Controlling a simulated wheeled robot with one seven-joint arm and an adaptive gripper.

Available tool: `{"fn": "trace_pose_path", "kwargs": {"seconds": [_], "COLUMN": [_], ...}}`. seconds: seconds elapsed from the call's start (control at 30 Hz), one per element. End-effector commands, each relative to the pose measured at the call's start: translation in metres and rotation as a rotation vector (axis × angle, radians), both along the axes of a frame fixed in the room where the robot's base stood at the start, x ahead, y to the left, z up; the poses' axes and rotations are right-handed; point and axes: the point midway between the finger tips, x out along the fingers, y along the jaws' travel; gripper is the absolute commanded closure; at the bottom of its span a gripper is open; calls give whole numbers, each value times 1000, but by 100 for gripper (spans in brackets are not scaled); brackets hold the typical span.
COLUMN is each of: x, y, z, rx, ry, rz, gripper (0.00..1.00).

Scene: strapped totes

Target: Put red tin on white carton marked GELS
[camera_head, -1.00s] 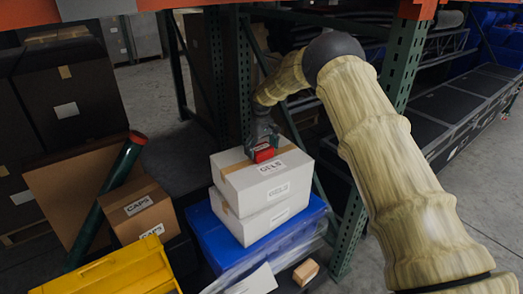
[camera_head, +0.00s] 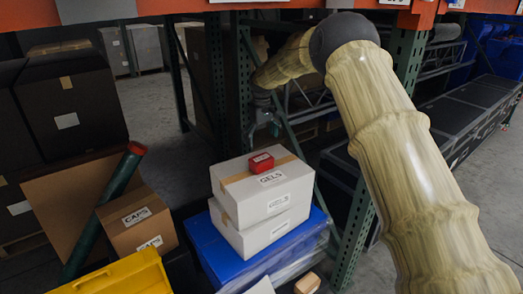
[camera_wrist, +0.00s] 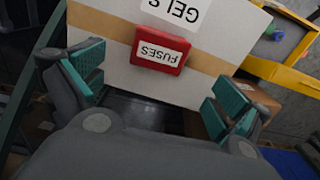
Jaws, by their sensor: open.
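The red tin (camera_head: 261,162), labelled FUSES, rests flat on top of the white carton marked GELS (camera_head: 283,204). In the wrist view the red tin (camera_wrist: 159,50) sits across the tan tape strip of the GELS carton (camera_wrist: 112,50). The carton stands on another white carton (camera_head: 262,237). My gripper (camera_head: 265,122) is open and empty, behind and above the carton, apart from the tin. In the wrist view the teal finger pads of my gripper (camera_wrist: 158,90) are spread wide, with the tin beyond them.
The white cartons stand on a blue tote (camera_head: 212,249). A brown CAPS box (camera_head: 135,222), a dark green tube (camera_head: 103,214) and a yellow bin (camera_head: 120,277) are at left. Green rack posts (camera_head: 354,222) and an orange beam (camera_head: 230,5) flank my arm.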

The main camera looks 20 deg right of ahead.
Motion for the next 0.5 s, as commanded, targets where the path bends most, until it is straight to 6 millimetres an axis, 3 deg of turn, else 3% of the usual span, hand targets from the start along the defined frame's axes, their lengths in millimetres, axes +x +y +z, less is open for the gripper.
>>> {"fn": "trace_pose_path", "kwargs": {"seconds": [0.2,0.5], "x": [0,0], "y": [0,0], "z": [16,19], "rx": [0,0], "ry": [0,0], "rz": [0,-1], "gripper": [0,0]}}
